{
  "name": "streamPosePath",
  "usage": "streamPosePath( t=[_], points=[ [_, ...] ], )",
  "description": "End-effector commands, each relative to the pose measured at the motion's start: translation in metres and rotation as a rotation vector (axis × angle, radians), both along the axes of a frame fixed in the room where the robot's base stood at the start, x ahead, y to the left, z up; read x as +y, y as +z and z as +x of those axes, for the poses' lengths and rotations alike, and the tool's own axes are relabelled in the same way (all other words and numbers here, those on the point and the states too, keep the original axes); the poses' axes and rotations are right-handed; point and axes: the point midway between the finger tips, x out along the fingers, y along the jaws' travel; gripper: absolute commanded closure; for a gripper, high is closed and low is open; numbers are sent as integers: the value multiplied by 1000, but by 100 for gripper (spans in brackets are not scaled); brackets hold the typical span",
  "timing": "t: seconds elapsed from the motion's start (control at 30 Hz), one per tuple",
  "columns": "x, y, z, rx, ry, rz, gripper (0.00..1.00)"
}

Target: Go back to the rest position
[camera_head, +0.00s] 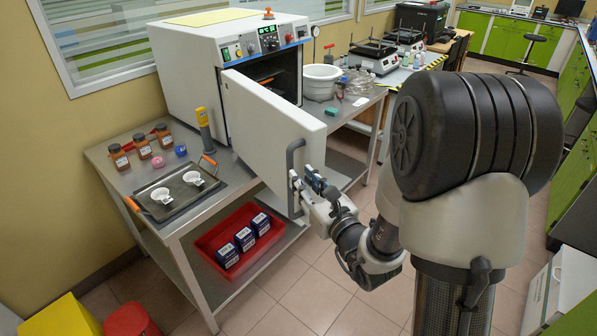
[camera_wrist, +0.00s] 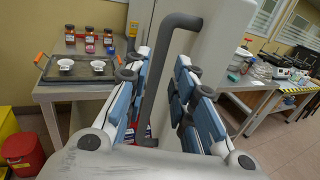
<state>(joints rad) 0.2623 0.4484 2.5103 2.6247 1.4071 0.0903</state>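The white oven (camera_head: 215,70) stands on a metal table with its door (camera_head: 265,125) swung open. The door has a dark grey upright handle (camera_head: 292,165). My gripper (camera_head: 308,190) is at the lower part of this handle. In the wrist view my gripper (camera_wrist: 162,75) is open, with its blue-padded fingers apart on either side of the handle (camera_wrist: 170,60). Gaps show between the handle and both fingers, so it does not appear gripped. The oven's inside is partly hidden by the door.
A tray (camera_head: 178,208) with two white dishes and several brown jars (camera_head: 143,147) stand on the table (camera_head: 230,193), left of the door. A red bin (camera_head: 215,238) with blue-white boxes sits on the lower shelf. Open floor (camera_head: 315,295) lies in front.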

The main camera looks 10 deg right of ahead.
Motion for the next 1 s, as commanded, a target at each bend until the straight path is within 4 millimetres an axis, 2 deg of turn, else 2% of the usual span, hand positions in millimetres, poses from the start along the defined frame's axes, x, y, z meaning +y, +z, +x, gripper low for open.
streamPosePath(
  t=[0.17,0.27,0.33,0.43,0.5,0.63,0.73,0.83,0.9,1.0],
  points=[
    [7,5,-1,-6,26,-9,77],
    [34,21,-9,-33,127,-49,77],
    [67,39,-23,-64,259,-109,77],
    [123,62,-61,-119,497,-246,77],
    [156,71,-97,-157,668,-370,77],
    [193,69,-168,-226,955,-637,77],
    [199,56,-218,-273,1150,-876,77],
    [187,38,-260,-314,1316,-1139,77],
    [169,25,-282,-336,1414,-1340,77],
    [133,13,-301,-359,1523,-1645,77]
  ],
)
